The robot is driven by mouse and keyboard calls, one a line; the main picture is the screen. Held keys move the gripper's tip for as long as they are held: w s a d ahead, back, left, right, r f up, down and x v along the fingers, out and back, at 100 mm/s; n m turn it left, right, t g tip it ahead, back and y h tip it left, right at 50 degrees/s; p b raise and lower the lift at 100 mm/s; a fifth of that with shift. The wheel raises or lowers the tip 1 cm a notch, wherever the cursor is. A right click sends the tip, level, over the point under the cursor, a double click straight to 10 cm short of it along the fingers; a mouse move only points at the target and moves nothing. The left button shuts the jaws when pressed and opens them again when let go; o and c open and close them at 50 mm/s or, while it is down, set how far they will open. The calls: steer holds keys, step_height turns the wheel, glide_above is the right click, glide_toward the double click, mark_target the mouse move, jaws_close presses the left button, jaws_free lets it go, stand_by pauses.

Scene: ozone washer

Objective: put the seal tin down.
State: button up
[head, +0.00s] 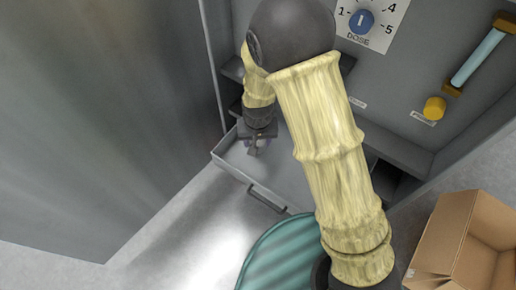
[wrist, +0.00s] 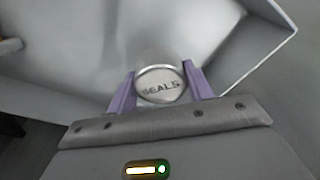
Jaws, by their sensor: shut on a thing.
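The seal tin (wrist: 160,86) is a small round silver tin with "SEALS" on its lid, seen in the wrist view. My gripper (wrist: 160,92) is shut on it, with a purple finger on each side. In the head view my gripper (head: 254,148) points down into an open grey drawer (head: 228,160). The tin is too small and covered there to make out. The drawer's pale floor and wall also show behind the tin in the wrist view (wrist: 255,75). I cannot tell whether the tin touches the drawer floor.
The drawer's handle (head: 266,198) faces the front. The grey machine panel behind has a blue dose knob (head: 361,21), a yellow knob (head: 434,108) and a blue tube (head: 479,57). A cardboard box (head: 450,240) is at the lower right, a teal ribbed object (head: 280,255) at the bottom.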

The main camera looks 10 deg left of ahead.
mark_target(258, 143)
steer(key=shift+f+b, duration=1.25)
steer(key=shift+f, duration=1.2)
steer(key=shift+f, duration=0.15)
steer(key=o, duration=1)
steer(key=r+p, duration=0.1)
steer(key=r, duration=0.3)
steer(key=s+r+p, duration=0.1)
steer(key=r+p, duration=0.1)
steer(key=r, duration=0.2)
steer(key=r+p, duration=0.2)
steer(key=r, duration=0.2)
steer(key=shift+s+d+r, duration=0.1)
steer(key=shift+s+d, duration=0.05)
